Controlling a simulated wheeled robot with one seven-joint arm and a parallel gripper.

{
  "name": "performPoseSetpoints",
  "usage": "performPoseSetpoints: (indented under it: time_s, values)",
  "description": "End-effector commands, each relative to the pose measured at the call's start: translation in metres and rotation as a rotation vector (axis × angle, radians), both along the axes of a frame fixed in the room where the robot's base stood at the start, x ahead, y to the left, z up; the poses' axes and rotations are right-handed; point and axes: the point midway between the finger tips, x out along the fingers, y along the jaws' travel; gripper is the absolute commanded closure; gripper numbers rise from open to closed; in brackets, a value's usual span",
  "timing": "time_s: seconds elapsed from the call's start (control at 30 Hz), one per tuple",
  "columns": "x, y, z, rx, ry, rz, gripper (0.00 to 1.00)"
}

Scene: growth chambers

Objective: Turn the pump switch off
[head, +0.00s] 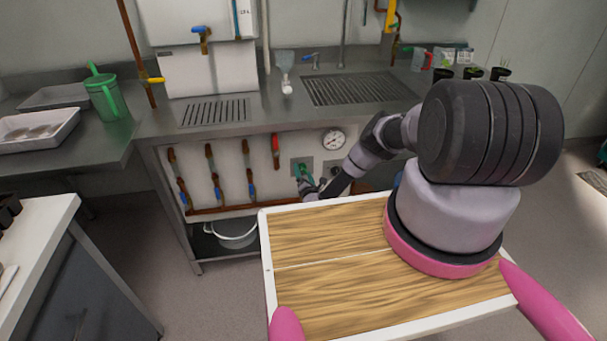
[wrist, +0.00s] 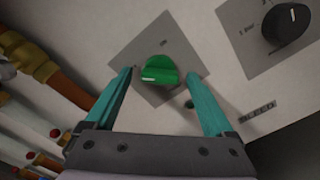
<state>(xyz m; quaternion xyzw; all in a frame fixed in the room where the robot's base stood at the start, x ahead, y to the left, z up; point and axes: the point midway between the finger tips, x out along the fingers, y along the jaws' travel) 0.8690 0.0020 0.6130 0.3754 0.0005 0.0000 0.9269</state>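The pump switch is taken to be the green rotary knob (wrist: 159,71) on a grey square plate (wrist: 140,46) in the wrist view. A pale mark shows on the knob's lower left face. My gripper (wrist: 160,75) is open, with one teal finger on each side of the knob. A gap shows on both sides, and I cannot tell how deep the fingertips reach. In the head view my gripper (head: 303,172) is at the panel under the counter, where the green knob is mostly hidden behind it.
A black dial (wrist: 290,24) on a grey plate sits to the right of the knob. Copper pipes with blue-handled valves (head: 218,192) run at the left of the panel. A round gauge (head: 333,139) is above right. A steel counter (head: 285,110) overhangs the panel.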

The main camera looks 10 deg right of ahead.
Motion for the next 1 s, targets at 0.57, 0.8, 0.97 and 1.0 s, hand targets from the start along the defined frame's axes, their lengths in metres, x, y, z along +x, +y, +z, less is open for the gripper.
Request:
performPoseSetpoints:
  time_s: [0.57, 0.8, 0.97, 1.0]
  values:
    - [-0.075, 0.001, 0.0, 0.002, 0.001, 0.001, 0.12]
    - [-0.104, 0.0, 0.0, 0.0, 0.001, 0.001, 0.12]
    - [-0.109, 0.0, 0.0, 0.0, 0.0, 0.0, 0.12]
    - [-0.109, 0.0, 0.0, 0.0, 0.0, 0.0, 0.12]
